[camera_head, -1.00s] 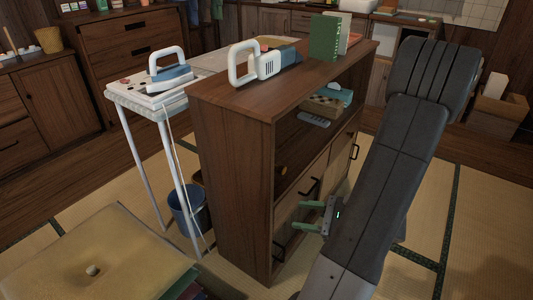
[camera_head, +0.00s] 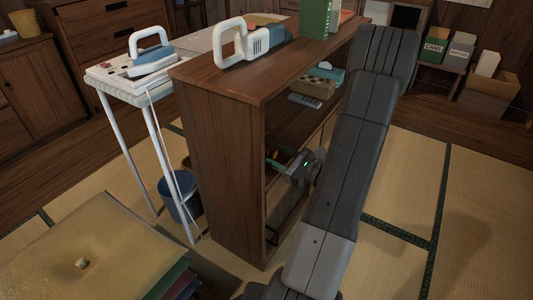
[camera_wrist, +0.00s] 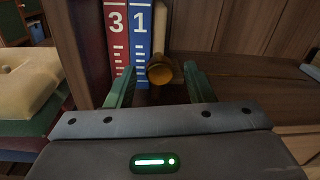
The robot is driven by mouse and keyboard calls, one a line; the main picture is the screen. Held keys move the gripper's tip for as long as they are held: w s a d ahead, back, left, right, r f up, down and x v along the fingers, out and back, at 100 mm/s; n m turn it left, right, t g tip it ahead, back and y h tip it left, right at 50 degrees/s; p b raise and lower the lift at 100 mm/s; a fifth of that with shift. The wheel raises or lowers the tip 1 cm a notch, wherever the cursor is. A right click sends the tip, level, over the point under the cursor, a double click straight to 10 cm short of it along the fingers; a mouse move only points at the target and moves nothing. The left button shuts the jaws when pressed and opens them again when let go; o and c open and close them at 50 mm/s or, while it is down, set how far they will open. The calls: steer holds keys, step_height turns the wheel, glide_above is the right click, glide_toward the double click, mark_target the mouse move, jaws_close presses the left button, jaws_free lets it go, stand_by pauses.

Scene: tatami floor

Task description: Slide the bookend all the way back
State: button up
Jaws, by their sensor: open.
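In the wrist view a round amber-brown piece (camera_wrist: 160,70) stands between my fingertips, in front of a cream upright panel or book (camera_wrist: 159,30). It may be part of the bookend; the rest of its shape is hidden. A blue book marked 1 (camera_wrist: 141,40) and a red book marked 3 (camera_wrist: 117,40) stand upright to its left. My gripper (camera_wrist: 159,72) is open, its green fingers on either side of the amber piece; contact cannot be told. In the head view my gripper (camera_head: 279,160) reaches into the open shelf of the wooden cabinet (camera_head: 215,160).
A green book (camera_head: 316,18) and a white-handled appliance (camera_head: 240,42) stand on the cabinet top. A checkered box (camera_head: 318,87) lies on an upper shelf. The cabinet's side wall (camera_wrist: 72,45) is close on the left.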

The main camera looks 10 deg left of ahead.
mark_target(267, 151)
steer(key=shift+b+x, duration=0.35)
steer(key=shift+x, duration=2.05)
jaws_close()
